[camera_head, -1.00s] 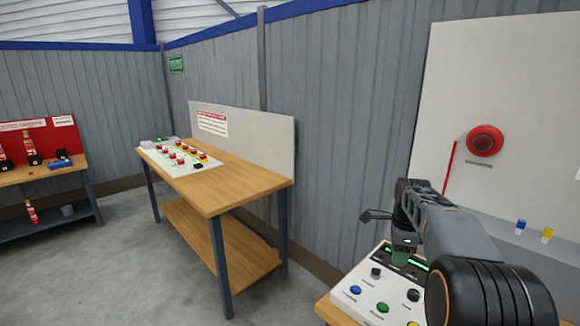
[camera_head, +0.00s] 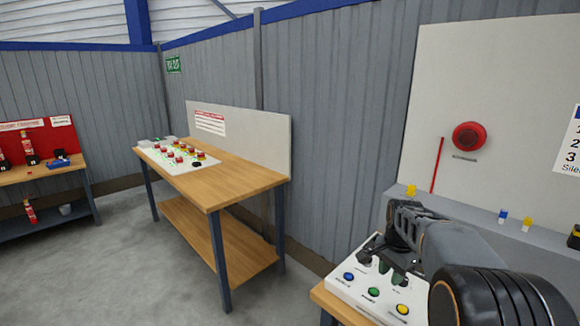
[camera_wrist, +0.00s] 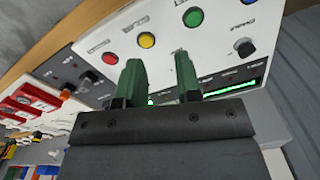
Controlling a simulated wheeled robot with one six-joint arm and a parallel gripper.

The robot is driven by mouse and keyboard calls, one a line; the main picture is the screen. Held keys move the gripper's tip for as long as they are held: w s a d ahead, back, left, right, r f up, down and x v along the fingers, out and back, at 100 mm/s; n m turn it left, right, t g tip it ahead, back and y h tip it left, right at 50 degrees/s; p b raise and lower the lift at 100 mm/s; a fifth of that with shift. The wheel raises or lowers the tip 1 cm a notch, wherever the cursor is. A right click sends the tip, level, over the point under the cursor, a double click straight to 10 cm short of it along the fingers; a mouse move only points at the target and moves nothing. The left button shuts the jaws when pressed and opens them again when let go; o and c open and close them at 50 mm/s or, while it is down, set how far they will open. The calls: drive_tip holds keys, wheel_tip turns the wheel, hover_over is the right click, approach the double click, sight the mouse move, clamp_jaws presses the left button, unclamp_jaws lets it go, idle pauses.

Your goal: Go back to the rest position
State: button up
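My gripper (camera_head: 391,272) hangs over the white control panel (camera_head: 340,287) on the wooden bench at the lower right. In the wrist view, the two green fingers of my gripper (camera_wrist: 161,78) stand apart with nothing between them. The panel shows a red button (camera_wrist: 110,58), a yellow button (camera_wrist: 147,40), a green button (camera_wrist: 193,17) and a black knob (camera_wrist: 244,47). A lit green display (camera_wrist: 228,90) lies partly behind the fingers. The gap between fingertips and panel is hard to judge. My arm hides part of the panel in the head view.
A white board with a red round alarm (camera_head: 469,136) stands behind the panel. Small blue (camera_head: 503,215) and yellow (camera_head: 527,223) pieces sit on a grey ledge. A wooden table (camera_head: 225,184) with red buttons stands mid-left. Grey floor (camera_head: 130,270) is open at left.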

drive_tip(key=s+a+n+t, duration=0.1)
drive_tip(key=s+a+n, duration=0.4)
drive_tip(key=s, duration=0.4)
drive_tip(key=s+a+n+t, duration=0.2)
drive_tip(key=s+a+n, duration=0.2)
drive_tip(key=s+n, duration=0.3)
drive_tip(key=shift+s+a+r+t, duration=0.3)
drive_tip(key=shift+s+a+r, duration=0.1)
drive_tip(key=shift+s, duration=1.4)
